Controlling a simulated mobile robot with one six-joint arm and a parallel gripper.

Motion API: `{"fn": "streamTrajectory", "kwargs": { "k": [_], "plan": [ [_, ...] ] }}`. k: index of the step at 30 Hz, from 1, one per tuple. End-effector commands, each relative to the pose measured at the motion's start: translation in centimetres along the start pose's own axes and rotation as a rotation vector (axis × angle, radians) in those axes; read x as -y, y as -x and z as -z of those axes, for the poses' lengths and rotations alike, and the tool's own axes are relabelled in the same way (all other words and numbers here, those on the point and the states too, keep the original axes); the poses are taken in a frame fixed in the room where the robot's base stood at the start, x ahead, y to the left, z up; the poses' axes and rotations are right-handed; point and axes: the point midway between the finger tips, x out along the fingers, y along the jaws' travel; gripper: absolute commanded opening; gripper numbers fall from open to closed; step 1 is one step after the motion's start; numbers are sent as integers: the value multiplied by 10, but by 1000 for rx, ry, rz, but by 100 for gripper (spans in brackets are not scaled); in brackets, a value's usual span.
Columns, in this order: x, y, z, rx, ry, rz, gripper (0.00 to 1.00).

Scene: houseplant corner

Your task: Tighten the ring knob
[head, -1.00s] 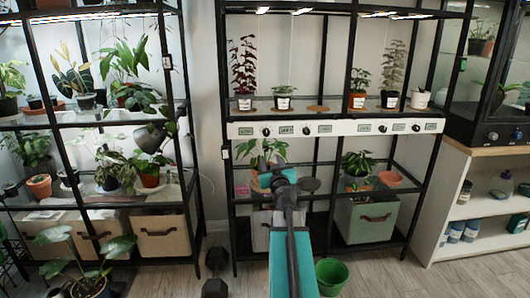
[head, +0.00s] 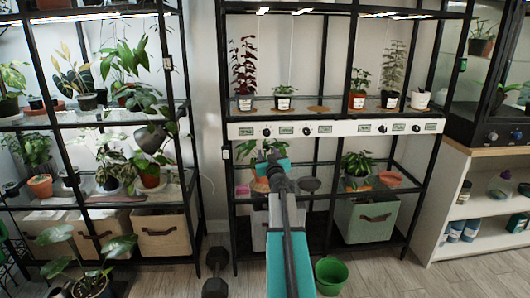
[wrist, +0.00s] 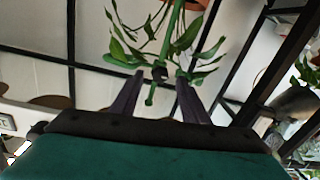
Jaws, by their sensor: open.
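My gripper (head: 272,154) is over the middle shelf of the right rack, in front of a leafy potted plant that it partly hides. In the wrist view my gripper (wrist: 160,77) is open, with its two dark fingers apart. A small dark knob (wrist: 158,73) on a green rod-like piece shows between the fingertips; it looks like the ring knob. I cannot tell whether a finger touches it. The plant (wrist: 190,45) hangs upside down in this view, with leaves close to both fingers. The knob is too small to make out in the head view.
A white panel (head: 350,128) with several dials runs just above the gripper. Beside it on the shelf are a dark saucer (head: 309,184) and another potted plant (head: 356,165). A green bucket (head: 331,274) and a dumbbell (head: 216,270) stand on the floor.

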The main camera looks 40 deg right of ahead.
Motion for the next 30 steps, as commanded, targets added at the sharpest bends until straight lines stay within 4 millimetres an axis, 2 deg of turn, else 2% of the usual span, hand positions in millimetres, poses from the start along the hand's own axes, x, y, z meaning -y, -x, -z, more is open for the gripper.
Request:
{"fn": "streamTrajectory", "kwargs": {
  "k": [3, 9, 23, 25, 30],
  "plan": [
    [0, -13, 0, 0, 0, 0, 42],
    [0, -25, 0, 0, 1, 0, 42],
    [0, -29, 0, 0, 0, 0, 42],
    [0, -29, 0, 0, 0, 0, 35],
    [0, -29, 0, 0, 0, 1, 6]
  ]
}}
